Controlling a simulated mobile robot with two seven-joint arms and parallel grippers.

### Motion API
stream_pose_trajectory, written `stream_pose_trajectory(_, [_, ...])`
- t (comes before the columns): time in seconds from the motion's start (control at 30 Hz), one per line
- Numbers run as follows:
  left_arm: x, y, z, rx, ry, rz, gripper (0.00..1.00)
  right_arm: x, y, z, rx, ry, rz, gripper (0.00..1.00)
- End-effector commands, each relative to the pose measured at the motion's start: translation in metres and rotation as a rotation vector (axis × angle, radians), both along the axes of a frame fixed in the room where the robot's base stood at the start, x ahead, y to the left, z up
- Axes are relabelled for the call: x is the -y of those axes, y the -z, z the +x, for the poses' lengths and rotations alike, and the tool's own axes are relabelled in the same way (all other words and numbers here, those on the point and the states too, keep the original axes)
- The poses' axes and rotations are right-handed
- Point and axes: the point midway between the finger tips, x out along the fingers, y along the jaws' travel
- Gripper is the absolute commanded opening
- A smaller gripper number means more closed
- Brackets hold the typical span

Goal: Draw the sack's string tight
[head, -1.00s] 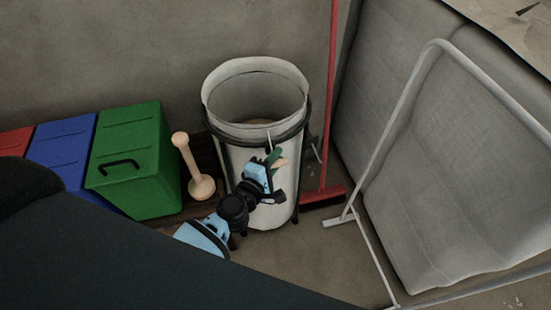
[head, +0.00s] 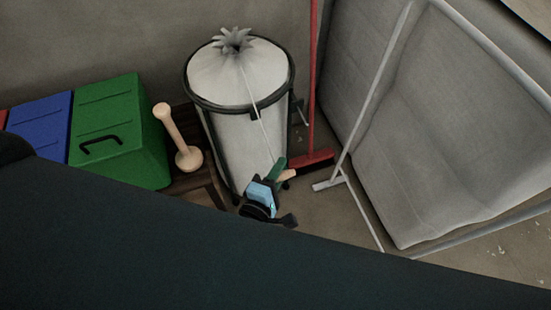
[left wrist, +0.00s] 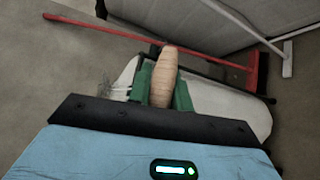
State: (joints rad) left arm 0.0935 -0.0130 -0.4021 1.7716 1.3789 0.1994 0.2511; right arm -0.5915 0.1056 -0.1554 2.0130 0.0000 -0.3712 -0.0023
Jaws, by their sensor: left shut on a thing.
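The white sack (head: 232,75) hangs in a black ring frame (head: 222,108). Its mouth is gathered into a small puckered tuft (head: 233,40) at the top. The string (head: 258,122) runs taut from the tuft down over the front of the sack to my left gripper (head: 278,174). My left gripper is low in front of the sack, shut on a wooden toggle (head: 289,175). In the left wrist view the tan toggle (left wrist: 165,78) sits between the green finger pads, with the white sack (left wrist: 205,100) behind. My right gripper is not in view.
A red broom (head: 312,90) stands just right of the sack, by a grey metal frame (head: 365,105) and a grey padded panel (head: 440,130). A wooden masher (head: 175,135), a green bin (head: 118,135) and a blue bin (head: 45,122) are on the left.

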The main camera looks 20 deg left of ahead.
Motion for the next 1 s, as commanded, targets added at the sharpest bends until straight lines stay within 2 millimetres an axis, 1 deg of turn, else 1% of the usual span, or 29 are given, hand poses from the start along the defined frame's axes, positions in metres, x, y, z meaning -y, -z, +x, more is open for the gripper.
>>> stream_pose_trajectory(0.17, [0.001,0.002,-0.001,-0.005,0.003,-0.003,0.00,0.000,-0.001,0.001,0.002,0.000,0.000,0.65])
stream_pose_trajectory(0.2, [0.001,0.002,-0.001,-0.005,0.003,-0.003,0.22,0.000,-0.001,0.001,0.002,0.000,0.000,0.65])
stream_pose_trajectory(0.3, [0.001,0.002,0.000,-0.004,0.003,-0.003,0.35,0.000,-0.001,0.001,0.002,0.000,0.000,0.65])
stream_pose_trajectory(0.37, [0.000,0.001,0.000,-0.003,0.003,-0.003,0.42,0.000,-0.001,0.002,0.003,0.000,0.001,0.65])
stream_pose_trajectory(0.6, [0.000,0.001,0.000,-0.002,0.001,-0.001,0.42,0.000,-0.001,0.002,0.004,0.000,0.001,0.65])
stream_pose_trajectory(0.7, [-0.001,0.001,-0.004,-0.002,0.001,-0.002,0.42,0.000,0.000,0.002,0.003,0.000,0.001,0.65])
stream_pose_trajectory(0.77, [-0.002,0.001,-0.010,-0.003,0.001,-0.002,0.42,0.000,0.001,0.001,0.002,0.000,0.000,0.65])
stream_pose_trajectory(1.0, [-0.009,-0.001,-0.047,-0.006,0.004,-0.001,0.42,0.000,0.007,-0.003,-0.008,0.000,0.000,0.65])
